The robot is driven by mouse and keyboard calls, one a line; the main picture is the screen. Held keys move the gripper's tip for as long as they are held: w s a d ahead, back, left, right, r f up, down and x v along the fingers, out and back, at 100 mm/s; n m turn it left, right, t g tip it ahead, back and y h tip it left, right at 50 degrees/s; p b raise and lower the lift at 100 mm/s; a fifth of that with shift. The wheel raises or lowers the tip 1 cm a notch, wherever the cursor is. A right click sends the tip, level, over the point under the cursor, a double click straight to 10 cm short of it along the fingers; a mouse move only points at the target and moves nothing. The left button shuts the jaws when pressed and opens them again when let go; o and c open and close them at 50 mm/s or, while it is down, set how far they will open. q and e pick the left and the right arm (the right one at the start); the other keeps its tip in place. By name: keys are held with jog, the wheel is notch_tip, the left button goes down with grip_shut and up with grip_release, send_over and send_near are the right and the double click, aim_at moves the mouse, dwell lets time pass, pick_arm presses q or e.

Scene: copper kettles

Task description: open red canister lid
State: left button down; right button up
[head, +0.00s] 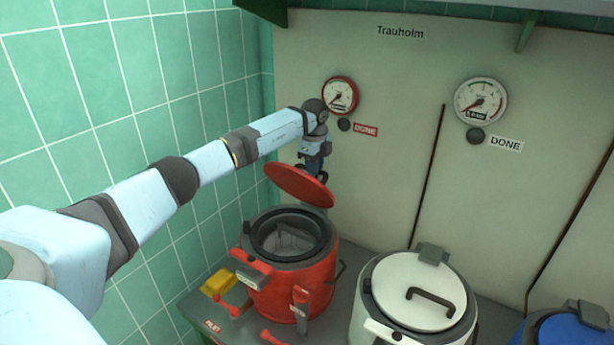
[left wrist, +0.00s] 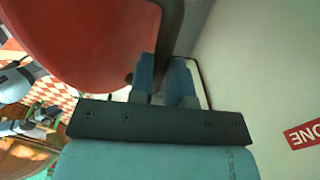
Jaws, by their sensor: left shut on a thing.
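The red canister (head: 292,283) stands on the bench below my left arm, its dark-rimmed mouth uncovered. Its red lid (head: 298,186) is raised and tilted above the back of the mouth. My left gripper (head: 317,172) is at the upper side of the lid, shut on its dark handle. In the left wrist view, the lid (left wrist: 85,40) fills the upper left, and the blue fingers (left wrist: 165,82) close beside a dark bar at its edge. The fingertips' exact hold is partly hidden. My right gripper is not in view.
A white canister (head: 415,298) with a closed lid stands to the right, and a blue one (head: 568,330) at the lower right corner. A yellow block (head: 217,283) lies left of the red canister. The wall panel with gauges (head: 340,95) is close behind my gripper.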

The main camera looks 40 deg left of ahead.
pick_arm(q)
jog(key=shift+w+r+g+b, duration=0.1)
jog(key=shift+w+g+b, duration=0.3)
jog(key=shift+w+g, duration=0.45)
jog(key=shift+w+g+b, duration=0.35)
jog(key=shift+w+g, duration=0.1)
jog(key=shift+w, duration=0.9)
jog(key=c, duration=1.2)
grip_release()
jog(key=shift+w, duration=0.15)
jog(key=shift+o, duration=0.5)
jog(key=shift+w+a+f, duration=0.15)
jog(key=shift+w+f, duration=0.15)
jog(key=shift+w, duration=0.1)
notch_tip(320, 180, up, 20)
jog(key=shift+b, duration=0.35)
